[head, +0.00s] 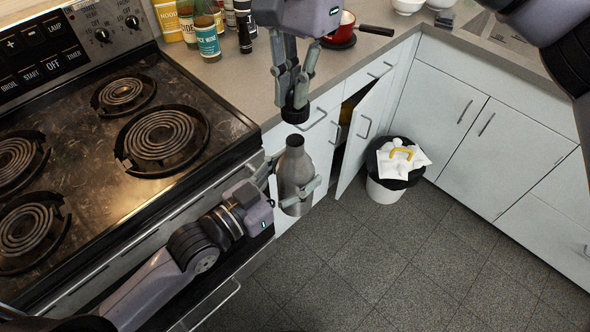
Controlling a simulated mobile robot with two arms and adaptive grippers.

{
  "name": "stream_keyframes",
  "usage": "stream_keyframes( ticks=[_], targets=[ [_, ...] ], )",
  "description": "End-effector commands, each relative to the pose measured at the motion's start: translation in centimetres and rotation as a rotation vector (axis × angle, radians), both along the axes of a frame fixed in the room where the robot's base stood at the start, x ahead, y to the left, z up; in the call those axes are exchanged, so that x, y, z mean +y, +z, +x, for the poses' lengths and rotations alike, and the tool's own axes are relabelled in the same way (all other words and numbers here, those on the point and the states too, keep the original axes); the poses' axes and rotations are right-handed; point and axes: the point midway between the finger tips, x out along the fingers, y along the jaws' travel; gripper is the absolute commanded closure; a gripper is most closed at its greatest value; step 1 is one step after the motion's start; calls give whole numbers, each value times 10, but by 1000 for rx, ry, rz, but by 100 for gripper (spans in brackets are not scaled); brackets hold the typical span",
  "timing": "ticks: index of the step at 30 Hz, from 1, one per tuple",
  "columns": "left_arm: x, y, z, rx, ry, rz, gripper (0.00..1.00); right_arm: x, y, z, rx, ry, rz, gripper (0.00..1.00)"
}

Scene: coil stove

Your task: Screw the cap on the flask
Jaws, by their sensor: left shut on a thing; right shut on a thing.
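The grey metal flask (294,168) is upright in the air in front of the counter and cabinets, its dark open neck facing up. My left gripper (300,196) is shut on the flask's lower body, coming from the left. The black cap (295,114) is above the flask's mouth with a visible gap between them. My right gripper (293,88) points straight down from above and is shut on the cap. The cap looks roughly over the neck; exact alignment cannot be told.
A coil stove (200,103) is at the left. Bottles (207,38) and a red pot (343,28) stand on the counter (262,98). A cabinet door (366,130) stands open behind the flask. A trash bin (384,191) is on the floor (400,265), which is otherwise clear.

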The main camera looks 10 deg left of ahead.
Motion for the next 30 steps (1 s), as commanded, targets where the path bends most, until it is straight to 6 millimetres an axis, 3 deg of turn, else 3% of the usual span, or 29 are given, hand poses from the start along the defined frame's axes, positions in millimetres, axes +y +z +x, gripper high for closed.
stream_keyframes(
  ticks=[7, 18, 30],
  targets=[
    [0, 3, 0, -7, 0, -4, 100, 0, -8, 0, -1, 1, 0, 100],
    [0, 3, 0, -6, 0, -4, 100, -1, -39, 0, -1, 1, 0, 100],
    [0, 3, 0, -6, 0, -4, 100, 1, -39, -2, 3, 1, -2, 100]
  ],
)
